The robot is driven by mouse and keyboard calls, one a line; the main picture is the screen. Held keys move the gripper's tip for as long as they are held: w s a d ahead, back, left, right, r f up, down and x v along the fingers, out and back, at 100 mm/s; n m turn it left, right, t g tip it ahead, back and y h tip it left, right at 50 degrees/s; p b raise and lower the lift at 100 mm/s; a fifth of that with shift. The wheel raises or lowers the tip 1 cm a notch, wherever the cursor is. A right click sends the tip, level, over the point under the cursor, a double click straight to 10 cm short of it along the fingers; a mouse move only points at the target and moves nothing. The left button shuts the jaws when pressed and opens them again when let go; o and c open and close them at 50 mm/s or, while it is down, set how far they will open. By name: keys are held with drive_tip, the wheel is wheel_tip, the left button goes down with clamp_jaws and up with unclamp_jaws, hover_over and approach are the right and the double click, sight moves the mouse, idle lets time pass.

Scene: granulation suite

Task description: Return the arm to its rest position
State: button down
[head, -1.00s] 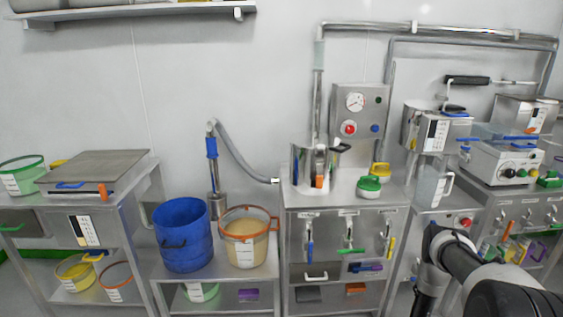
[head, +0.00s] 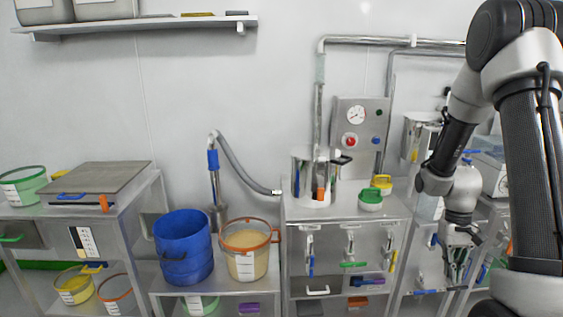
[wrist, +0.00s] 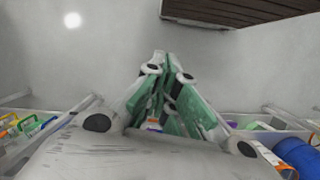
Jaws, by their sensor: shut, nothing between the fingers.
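My gripper (head: 457,268) hangs at the right in the head view, pointing down in front of the steel benches, with my arm folded above it. In the wrist view my gripper (wrist: 162,85) shows its green-padded fingers drawn together with nothing between them. It is clear of the blue bucket (head: 184,246) and the other containers. My arm hides much of the equipment at the far right.
A steel bench (head: 345,212) with a pot (head: 310,176) and green-lidded container (head: 370,199) stands left of my gripper. A tan-filled tub (head: 246,262) stands beside the blue bucket. A wall shelf (head: 150,24) is at upper left.

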drive_tip(key=s+a+r+t, duration=0.2)
drive_tip(key=s+r, duration=0.3)
drive_tip(key=r, duration=0.4)
drive_tip(key=s+a+r+n+t, duration=0.1)
drive_tip(key=s+a+r+t, duration=0.2)
drive_tip(key=r, duration=0.6)
drive_tip(key=s+a+r+t, duration=0.2)
drive_tip(key=s+a+r, duration=0.2)
drive_tip(key=r, duration=0.5)
drive_tip(key=s, duration=0.2)
drive_tip(key=shift+s+a+r+n+t, duration=0.3)
drive_tip(key=shift+s+a+n, duration=0.05)
drive_tip(key=shift+a+n, duration=0.05)
